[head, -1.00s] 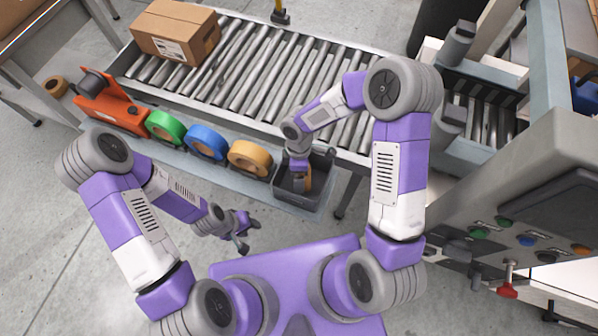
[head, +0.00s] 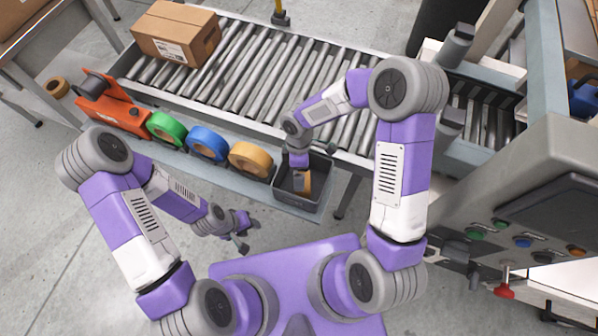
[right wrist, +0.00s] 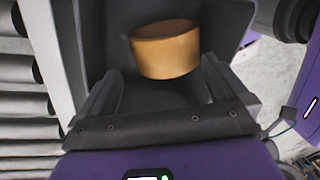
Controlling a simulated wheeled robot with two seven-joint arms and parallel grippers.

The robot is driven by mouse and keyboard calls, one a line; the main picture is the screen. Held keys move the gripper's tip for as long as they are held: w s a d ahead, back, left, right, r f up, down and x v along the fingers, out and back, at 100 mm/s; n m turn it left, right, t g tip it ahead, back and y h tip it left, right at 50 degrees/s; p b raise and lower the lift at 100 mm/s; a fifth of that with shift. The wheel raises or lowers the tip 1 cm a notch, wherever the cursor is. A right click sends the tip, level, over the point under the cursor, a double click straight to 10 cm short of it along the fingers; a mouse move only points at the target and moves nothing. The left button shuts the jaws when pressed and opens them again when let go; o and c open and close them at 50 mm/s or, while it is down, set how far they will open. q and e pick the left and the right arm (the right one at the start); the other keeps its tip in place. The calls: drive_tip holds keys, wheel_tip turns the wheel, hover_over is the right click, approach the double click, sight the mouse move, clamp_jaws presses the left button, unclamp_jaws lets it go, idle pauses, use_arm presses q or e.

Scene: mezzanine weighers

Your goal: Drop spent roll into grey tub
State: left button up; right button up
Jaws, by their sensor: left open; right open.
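The grey tub (head: 314,204) stands at the right end of the shelf along the conveyor. A tan roll (head: 303,183), the spent roll, shows inside it. In the right wrist view the roll (right wrist: 166,50) lies beyond the fingertips, against the dark inside of the tub. My right gripper (right wrist: 160,85) is open, its fingers spread and apart from the roll. In the head view it points down over the tub, its fingertips hard to make out. My left gripper (head: 247,234) is open and empty, low over the floor left of my base.
A cardboard box (head: 176,33) sits on the roller conveyor (head: 262,72). A grey control panel (head: 540,215) is at the right.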

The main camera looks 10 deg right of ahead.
wheel_tip(320, 180, up, 10)
drive_tip(key=w+p, duration=0.2)
drive_tip(key=shift+d+f+p, duration=0.2)
drive_tip(key=shift+f+p, duration=0.05)
drive_tip(key=shift+p, duration=0.05)
drive_tip(key=shift+s, duration=0.1)
